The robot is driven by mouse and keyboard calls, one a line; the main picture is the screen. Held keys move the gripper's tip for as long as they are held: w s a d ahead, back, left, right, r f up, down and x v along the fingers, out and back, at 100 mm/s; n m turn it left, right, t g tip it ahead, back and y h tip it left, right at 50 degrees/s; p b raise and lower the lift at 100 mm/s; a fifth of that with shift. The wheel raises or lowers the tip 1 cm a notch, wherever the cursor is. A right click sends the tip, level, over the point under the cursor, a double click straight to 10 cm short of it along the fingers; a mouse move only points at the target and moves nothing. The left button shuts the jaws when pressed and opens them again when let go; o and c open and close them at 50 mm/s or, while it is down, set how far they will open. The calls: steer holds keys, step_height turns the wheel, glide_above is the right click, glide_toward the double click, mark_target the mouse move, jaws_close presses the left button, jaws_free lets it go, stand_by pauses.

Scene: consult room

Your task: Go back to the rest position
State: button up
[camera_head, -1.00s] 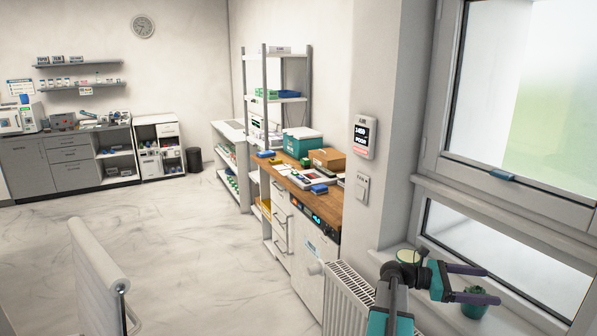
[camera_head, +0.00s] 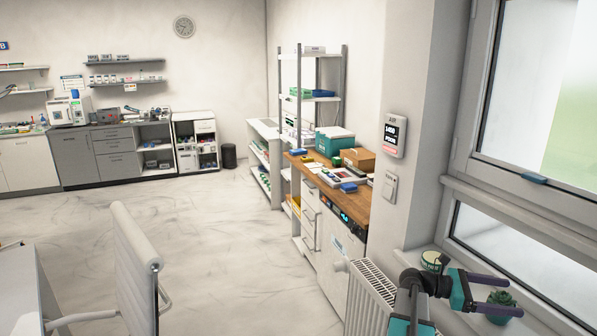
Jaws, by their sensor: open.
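My gripper (camera_head: 508,294) is at the lower right, in front of the window sill. Its two dark purple fingers are spread apart and point right. Nothing shows between them except the sill area and part of a small potted plant (camera_head: 501,305) behind. My arm comes up from the bottom edge to the gripper.
A white radiator (camera_head: 370,292) stands left of my arm. A wooden-topped counter (camera_head: 352,207) with boxes runs along the wall. A white chair (camera_head: 135,260) and a desk edge (camera_head: 25,290) are at lower left. The marble floor (camera_head: 225,230) between is clear.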

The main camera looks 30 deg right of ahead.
steer(key=w+a+f+n+t+h+b, duration=0.25)
steer(key=w+a+f, duration=0.35)
steer(key=w, duration=0.4)
steer(key=w+a+f+n+t+y+b, duration=0.1)
steer(key=w+a+f+n+t, duration=0.1)
steer(key=w+a+f, duration=0.5)
steer(key=a+f+n+t+b, duration=0.1)
steer(key=a+f+t, duration=0.1)
steer(key=a+f, duration=0.65)
steer(key=w+a+f+n+t+y+b, duration=0.15)
steer(key=w+a+f, duration=0.25)
steer(key=f, duration=0.8)
steer(key=s+a+f+m+y+b, duration=0.15)
steer(key=s+a+f, duration=0.25)
steer(key=a+f, duration=0.75)
steer(key=s+a+f+m+y+b, duration=0.1)
steer(key=s+a+f+y, duration=0.2)
steer(key=a+f, duration=0.8)
steer(key=s+a+f+m+y, duration=0.2)
steer(key=s+a+m+y, duration=0.1)
steer(key=a+m, duration=0.3)
steer(key=s+a+f+m+y, duration=0.2)
steer(key=a+m, duration=0.4)
steer(key=a, duration=0.5)
steer(key=shift+s+a+m+y+b, duration=0.15)
steer(key=shift+s+m+y+b, duration=0.2)
steer(key=shift+s+y, duration=0.6)
steer(key=shift+w+f, duration=0.1)
steer(key=shift+w, duration=0.05)
